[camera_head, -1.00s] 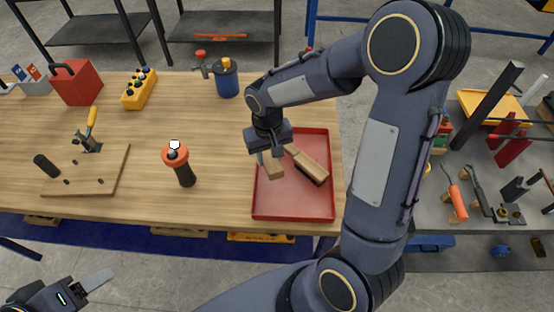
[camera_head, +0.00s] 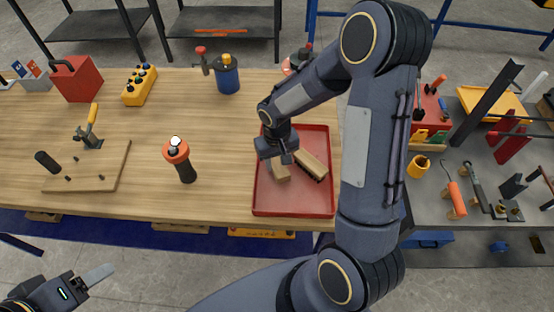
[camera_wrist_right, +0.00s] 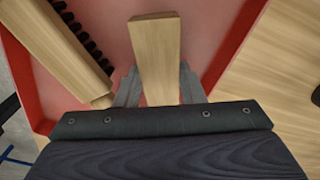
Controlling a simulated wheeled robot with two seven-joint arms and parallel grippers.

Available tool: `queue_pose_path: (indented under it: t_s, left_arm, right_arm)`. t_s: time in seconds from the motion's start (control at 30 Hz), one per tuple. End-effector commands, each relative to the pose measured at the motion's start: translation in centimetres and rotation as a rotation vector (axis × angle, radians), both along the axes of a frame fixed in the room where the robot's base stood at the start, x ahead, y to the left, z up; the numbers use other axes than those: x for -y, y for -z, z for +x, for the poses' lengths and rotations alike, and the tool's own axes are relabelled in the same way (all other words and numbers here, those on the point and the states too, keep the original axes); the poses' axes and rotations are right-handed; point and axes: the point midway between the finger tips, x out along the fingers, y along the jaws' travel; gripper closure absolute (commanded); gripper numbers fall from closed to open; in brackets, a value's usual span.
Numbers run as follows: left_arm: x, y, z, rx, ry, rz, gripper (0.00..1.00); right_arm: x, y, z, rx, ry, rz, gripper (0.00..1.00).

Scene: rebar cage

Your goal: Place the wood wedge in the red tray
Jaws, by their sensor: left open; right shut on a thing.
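The wood wedge (camera_head: 279,172) is a pale wooden block in the red tray (camera_head: 292,207), held at the tray's left-middle part. My right gripper (camera_head: 277,160) is over the tray and shut on the wedge. In the right wrist view the wedge (camera_wrist_right: 157,55) stands between the two grey fingers (camera_wrist_right: 160,90), with the red tray floor behind it. I cannot tell whether the wedge touches the tray floor. My left gripper (camera_head: 88,284) is at the lower left, open and away from the table, partly cut off by the frame.
A wooden brush (camera_head: 312,165) with dark bristles lies in the tray, right of the wedge; it also shows in the wrist view (camera_wrist_right: 55,45). An orange-topped dark tool (camera_head: 180,160) stands left of the tray. A blue canister (camera_head: 228,75) stands behind.

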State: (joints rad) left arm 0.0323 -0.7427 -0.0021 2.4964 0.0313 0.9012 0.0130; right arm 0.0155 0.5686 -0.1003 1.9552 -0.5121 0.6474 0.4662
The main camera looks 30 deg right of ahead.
Motion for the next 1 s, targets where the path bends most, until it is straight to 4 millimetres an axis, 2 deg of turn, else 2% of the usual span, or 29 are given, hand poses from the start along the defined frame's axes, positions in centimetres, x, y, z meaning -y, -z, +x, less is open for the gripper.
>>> queue_pose_path:
  t_s: [0.37, 0.4, 0.57, 0.87, 1.0]
  left_arm:
    - [0.0, 1.0, 0.0, 0.000, 0.000, 0.000, 0.39]
    - [0.0, 1.0, 0.0, 0.000, 0.000, 0.000, 0.39]
    - [0.0, 1.0, 0.0, 0.000, 0.000, 0.000, 0.39]
    - [0.0, 0.8, 0.0, 0.000, 0.000, 0.000, 0.39]
    - [0.0, -0.7, 0.0, 0.000, 0.000, 0.000, 0.39]
  right_arm:
    - [0.0, 0.9, 0.0, 0.001, 0.000, 0.000, 0.90]
    - [0.0, 0.8, 0.0, 0.000, 0.000, 0.000, 0.63]
    - [0.0, 0.8, 0.0, 0.000, 0.000, 0.000, 0.43]
    - [0.0, 0.7, 0.0, 0.000, 0.000, 0.000, 0.43]
    - [0.0, -0.7, 0.0, 0.000, 0.000, 0.000, 0.43]
